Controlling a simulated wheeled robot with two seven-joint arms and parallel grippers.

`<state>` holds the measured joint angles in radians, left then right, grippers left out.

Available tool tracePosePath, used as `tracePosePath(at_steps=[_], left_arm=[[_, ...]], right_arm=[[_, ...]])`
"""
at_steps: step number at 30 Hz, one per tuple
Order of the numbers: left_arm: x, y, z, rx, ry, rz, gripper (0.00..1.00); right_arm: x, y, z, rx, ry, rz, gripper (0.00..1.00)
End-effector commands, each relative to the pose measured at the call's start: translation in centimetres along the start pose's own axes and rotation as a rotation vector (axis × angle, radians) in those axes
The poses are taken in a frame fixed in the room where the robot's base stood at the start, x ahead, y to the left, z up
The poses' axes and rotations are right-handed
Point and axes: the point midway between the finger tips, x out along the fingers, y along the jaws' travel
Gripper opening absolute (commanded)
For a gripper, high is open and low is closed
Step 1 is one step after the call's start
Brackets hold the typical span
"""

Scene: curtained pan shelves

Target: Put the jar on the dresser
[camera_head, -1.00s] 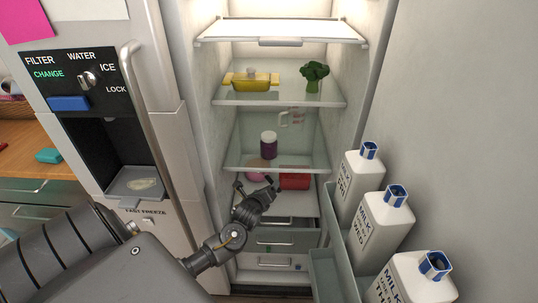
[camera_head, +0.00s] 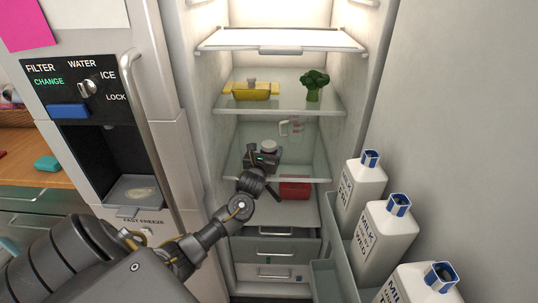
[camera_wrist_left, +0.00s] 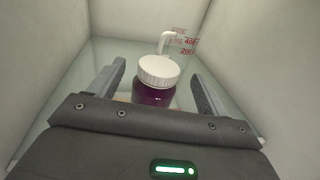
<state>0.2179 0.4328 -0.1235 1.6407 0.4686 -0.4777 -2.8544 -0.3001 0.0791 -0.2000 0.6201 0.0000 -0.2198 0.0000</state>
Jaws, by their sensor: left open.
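The jar, dark purple with a white lid, stands upright on a glass shelf inside the open fridge. In the head view only its white lid (camera_head: 268,146) shows clearly, above my left gripper (camera_head: 262,158), which hides most of its body. In the left wrist view the jar (camera_wrist_left: 155,82) is between the two open fingers of my left gripper (camera_wrist_left: 158,85), with a gap on each side. My right gripper is not in view. The dresser is not clearly identifiable; a wooden-topped drawer unit (camera_head: 40,190) stands at the far left.
A measuring cup (camera_head: 291,127) stands behind the jar. A yellow dish (camera_head: 251,91) and broccoli (camera_head: 315,85) sit on the shelf above. A red box (camera_head: 295,188) lies below. Milk bottles (camera_head: 386,228) fill the door rack at right. The freezer door (camera_head: 165,130) stands at left.

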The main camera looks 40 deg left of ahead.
Motion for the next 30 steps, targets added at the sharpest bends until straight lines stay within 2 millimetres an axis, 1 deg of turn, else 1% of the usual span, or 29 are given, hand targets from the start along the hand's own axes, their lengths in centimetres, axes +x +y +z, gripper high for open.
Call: tracePosePath(at_steps=[1, 3, 9, 11, 15, 18, 21, 29, 30], left_arm=[[0.5, 0.0, 0.1, -0.002, 0.0, 0.001, 0.77], [0.9, 0.0, 0.0, -0.002, 0.001, 0.0, 0.77], [1.4, 0.0, 0.0, -0.002, 0.001, 0.0, 0.77], [2.0, 0.0, 0.1, -0.003, 0.001, 0.002, 0.77], [4.0, 0.0, -0.1, -0.004, 0.003, 0.001, 0.77], [5.3, 0.1, -0.2, -0.002, 0.002, 0.001, 0.77], [6.0, 0.0, -0.3, -0.002, 0.001, 0.0, 0.77], [6.2, 0.0, -0.3, -0.001, 0.001, -0.001, 0.77], [6.2, 0.0, -0.3, -0.002, 0.001, -0.001, 0.73]], right_arm=[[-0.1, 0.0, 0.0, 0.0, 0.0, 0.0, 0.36], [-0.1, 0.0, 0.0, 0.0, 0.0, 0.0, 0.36], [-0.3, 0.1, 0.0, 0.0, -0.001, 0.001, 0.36], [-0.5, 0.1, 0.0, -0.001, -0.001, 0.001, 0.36], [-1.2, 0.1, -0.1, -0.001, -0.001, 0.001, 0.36], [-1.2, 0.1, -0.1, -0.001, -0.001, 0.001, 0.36], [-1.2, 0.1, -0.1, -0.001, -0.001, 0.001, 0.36], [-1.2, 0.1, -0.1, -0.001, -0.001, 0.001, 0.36], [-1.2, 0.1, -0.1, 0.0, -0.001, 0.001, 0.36]])
